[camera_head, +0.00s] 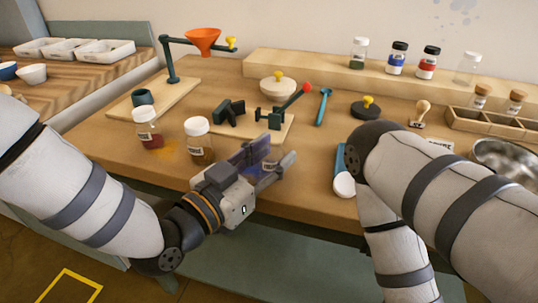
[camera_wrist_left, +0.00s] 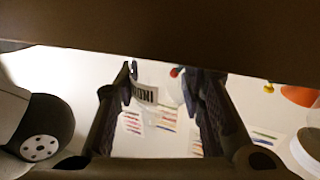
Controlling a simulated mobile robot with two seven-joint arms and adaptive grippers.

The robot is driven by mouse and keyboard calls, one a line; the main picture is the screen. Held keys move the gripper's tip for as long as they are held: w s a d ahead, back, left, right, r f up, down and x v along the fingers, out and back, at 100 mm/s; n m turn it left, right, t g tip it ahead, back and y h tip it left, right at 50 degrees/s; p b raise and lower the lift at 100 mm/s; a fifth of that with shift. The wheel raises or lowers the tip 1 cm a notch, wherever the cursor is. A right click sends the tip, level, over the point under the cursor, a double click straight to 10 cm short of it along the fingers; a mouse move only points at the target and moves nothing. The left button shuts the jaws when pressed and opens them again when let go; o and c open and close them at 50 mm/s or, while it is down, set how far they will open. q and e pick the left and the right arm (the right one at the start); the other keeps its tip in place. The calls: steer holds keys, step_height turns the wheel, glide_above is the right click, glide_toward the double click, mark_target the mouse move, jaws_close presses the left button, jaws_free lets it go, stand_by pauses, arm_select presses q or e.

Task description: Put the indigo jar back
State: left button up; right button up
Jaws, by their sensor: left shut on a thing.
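My left gripper (camera_head: 266,160) is over the front edge of the table, shut on the indigo jar (camera_head: 262,151). The jar shows as a blue-violet body between the fingers, mostly hidden by them. In the left wrist view, the jar's white label (camera_wrist_left: 146,95) with dark letters beginning "INDI" shows between the two dark fingers (camera_wrist_left: 165,95). The raised wooden shelf (camera_head: 300,68) at the back holds a green jar (camera_head: 358,53), a blue jar (camera_head: 397,58), a red jar (camera_head: 428,63) and a clear jar (camera_head: 468,68). My right gripper is out of view.
A red-powder jar (camera_head: 148,128) and an ochre jar (camera_head: 200,140) stand near my left gripper. A metal bowl (camera_head: 505,160) is right. The shelf's left part is bare.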

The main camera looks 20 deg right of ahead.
arm_select(q)
steer(key=shift+f, duration=0.2)
steer(key=o, duration=1.3)
steer(key=shift+c, duration=0.2)
steer(key=shift+o, duration=0.2)
steer(key=shift+r, duration=0.1)
